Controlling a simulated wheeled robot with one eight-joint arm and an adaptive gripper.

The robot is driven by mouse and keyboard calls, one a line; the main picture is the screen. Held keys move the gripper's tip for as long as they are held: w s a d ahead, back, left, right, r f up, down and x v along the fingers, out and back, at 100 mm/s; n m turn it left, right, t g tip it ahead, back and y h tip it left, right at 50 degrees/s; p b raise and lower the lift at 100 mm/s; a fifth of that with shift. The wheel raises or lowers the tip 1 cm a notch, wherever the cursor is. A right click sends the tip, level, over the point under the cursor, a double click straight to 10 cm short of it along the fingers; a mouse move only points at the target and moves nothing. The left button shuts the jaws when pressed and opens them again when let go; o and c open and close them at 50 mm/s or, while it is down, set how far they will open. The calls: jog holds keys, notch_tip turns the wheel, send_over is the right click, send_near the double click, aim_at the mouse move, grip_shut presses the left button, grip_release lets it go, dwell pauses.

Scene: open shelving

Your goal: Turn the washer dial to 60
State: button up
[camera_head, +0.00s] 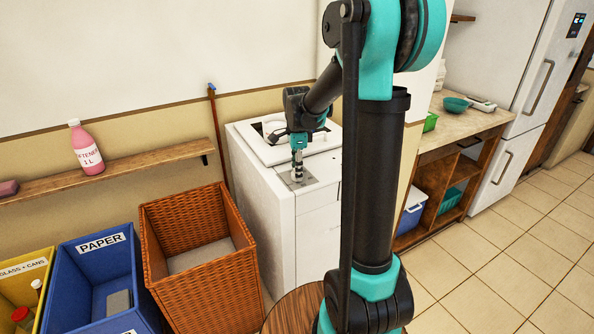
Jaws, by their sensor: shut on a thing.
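The white washer (257,188) stands against the wall in the middle of the view, partly hidden behind my arm. My gripper (297,176) points down onto this panel and is shut on the washer dial. The dial is hidden by the fingers, and its marks and setting are too small to read.
A wicker basket (152,235), a blue paper bin (66,262) and a yellow bin (38,268) stand left of the washer. A wall shelf (130,165) holds a pink softener bottle (86,150). A wooden counter (460,122) stands at the right, with clear tiled floor before it.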

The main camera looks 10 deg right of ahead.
jog(key=shift+m, duration=0.5)
jog(key=o, duration=1.2)
jog(key=shift+c, duration=0.2)
notch_tip(320, 180, up, 12)
